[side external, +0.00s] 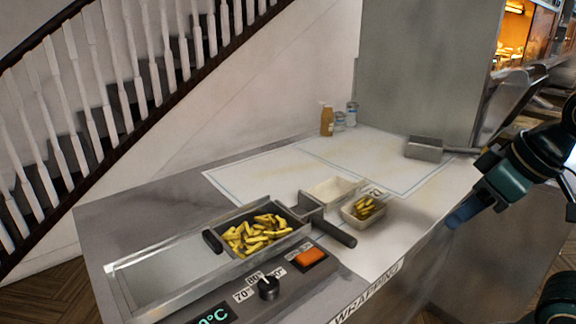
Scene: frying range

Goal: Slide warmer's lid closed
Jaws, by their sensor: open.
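The warmer (143,303) is a long metal trough at the front left. Its flat, see-through lid (165,268) lies over the left part, with a black handle (212,241) at its right edge. The right part is uncovered and shows yellow fries (256,234) inside. My gripper (463,214) is at the right, over the counter's right edge, well apart from the lid and its handle. It is open, with a blue fingertip showing; the other finger is not clearly visible. Nothing shows in it.
A scoop with a black handle (335,233) lies by the warmer's right end. Beside it stand an empty tray (328,191) and a tray of fries (349,214). The middle counter is clear.

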